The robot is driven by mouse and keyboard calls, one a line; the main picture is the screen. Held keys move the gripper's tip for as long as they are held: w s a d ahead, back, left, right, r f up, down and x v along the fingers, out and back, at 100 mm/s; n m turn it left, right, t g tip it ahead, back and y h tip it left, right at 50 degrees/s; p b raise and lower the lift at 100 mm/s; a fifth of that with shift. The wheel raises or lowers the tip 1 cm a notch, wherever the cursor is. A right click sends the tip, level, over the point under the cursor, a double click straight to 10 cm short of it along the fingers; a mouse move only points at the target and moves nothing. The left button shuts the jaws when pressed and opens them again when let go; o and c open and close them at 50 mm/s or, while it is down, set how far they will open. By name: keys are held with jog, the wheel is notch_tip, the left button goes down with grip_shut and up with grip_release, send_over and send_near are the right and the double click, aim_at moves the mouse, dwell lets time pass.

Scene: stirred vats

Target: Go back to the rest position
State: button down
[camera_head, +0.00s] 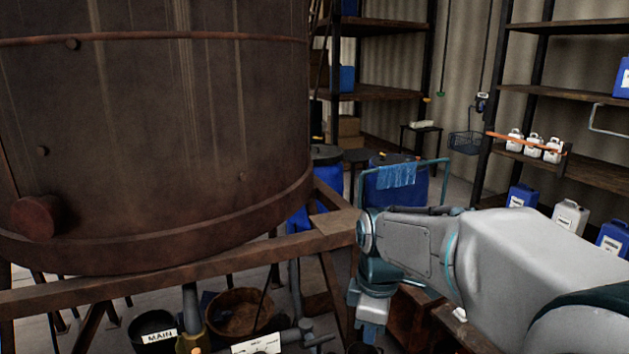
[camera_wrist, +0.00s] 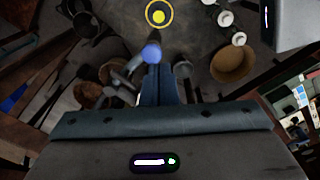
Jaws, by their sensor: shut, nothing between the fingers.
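My gripper (camera_head: 371,331) hangs pointing down at the end of my arm, right of the big rusty-brown vat (camera_head: 160,120) and beside its timber stand (camera_head: 190,270). In the wrist view my gripper (camera_wrist: 157,82) has its fingers together with nothing between them. Below it are a blue round knob (camera_wrist: 151,53) and pipe-like fittings, apparently under the fingertips. I cannot tell how far below they are.
A black bucket marked MAIN (camera_head: 153,331) and a brown basket (camera_head: 238,311) stand under the vat. Blue drums (camera_head: 395,187) stand behind. A right-hand shelf (camera_head: 590,172) holds white jugs (camera_head: 533,146); canisters (camera_head: 569,215) stand below it.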

jog(key=s+d+f+m+t, duration=0.1)
jog(key=s+d+m, duration=0.4)
jog(key=s+m, duration=0.7)
jog(key=m+t, duration=0.1)
jog(key=m, duration=0.1)
jog(key=shift+s+f+m+t, duration=0.15)
jog(key=shift+s+m+t, duration=0.15)
jog(key=shift+s, duration=0.05)
